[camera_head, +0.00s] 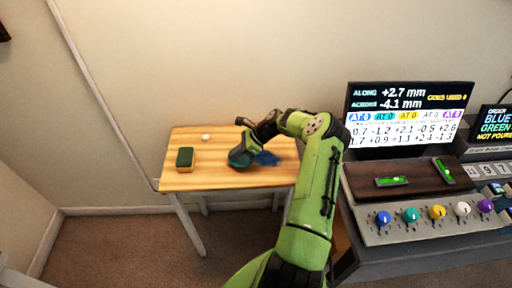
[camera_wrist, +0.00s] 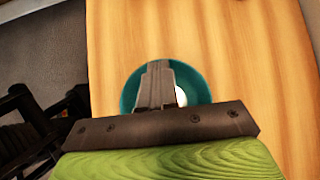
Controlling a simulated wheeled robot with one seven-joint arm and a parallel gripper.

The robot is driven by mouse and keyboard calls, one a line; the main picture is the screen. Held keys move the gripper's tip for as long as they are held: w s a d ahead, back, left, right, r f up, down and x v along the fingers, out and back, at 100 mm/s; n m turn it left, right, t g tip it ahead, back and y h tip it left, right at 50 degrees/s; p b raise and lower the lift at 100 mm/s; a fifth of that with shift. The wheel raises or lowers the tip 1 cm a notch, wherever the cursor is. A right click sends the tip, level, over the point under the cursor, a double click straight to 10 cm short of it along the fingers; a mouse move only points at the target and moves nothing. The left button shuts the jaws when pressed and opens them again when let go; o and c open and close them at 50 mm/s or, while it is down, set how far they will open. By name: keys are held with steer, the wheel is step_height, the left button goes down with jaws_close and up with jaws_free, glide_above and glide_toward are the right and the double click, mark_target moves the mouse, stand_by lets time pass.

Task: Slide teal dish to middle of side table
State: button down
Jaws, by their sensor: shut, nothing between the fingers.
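The teal dish (camera_head: 238,161) is on the wooden side table (camera_head: 218,182), a little right of the middle of its top as seen in the head view, partly hidden by my gripper. In the wrist view the round teal dish (camera_wrist: 199,82) lies around the fingertips, with something white (camera_wrist: 181,96) showing inside it. My gripper (camera_wrist: 158,68) is shut and empty, its fingers over the dish's inside. I cannot tell whether they touch it.
A green-and-yellow sponge (camera_head: 185,158) lies at the table's left, and a small white object (camera_head: 206,137) near its back edge. A blue patch, perhaps cloth (camera_head: 267,158), lies right of the dish. A console with knobs (camera_head: 411,215) and a display (camera_head: 408,100) stand right of my arm.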

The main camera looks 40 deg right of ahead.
steer(key=w+a, duration=0.1)
steer(key=a, duration=0.1)
steer(key=w+a, duration=0.2)
steer(key=shift+w+p, duration=0.25)
steer(key=shift+p, duration=0.05)
steer(key=p+v, duration=0.2)
steer(key=v, duration=1.4)
steer(key=s+a+r+n+g+h, duration=0.2)
steer(key=a+r+n+h, duration=0.1)
steer(key=a+r+n, duration=0.6)
steer(key=s+a+r+n+g+h, duration=0.25)
steer(key=a+r+n, duration=0.35)
steer(key=a, duration=0.6)
steer(key=s+a+r+n+t, duration=0.1)
steer(key=s+a+r+n, duration=0.1)
steer(key=s, duration=0.4)
steer(key=s+a+r+n+t+h, duration=0.1)
steer(key=s+a+n+t, duration=0.1)
steer(key=s+n, duration=0.3)
steer(key=s+a+r+n+t, duration=0.1)
steer(key=s+a+n, duration=0.3)
steer(key=s, duration=0.4)
steer(key=shift+s+a+r, duration=0.3)
steer(key=shift+s+r, duration=0.05)
steer(key=shift+r, duration=0.5)
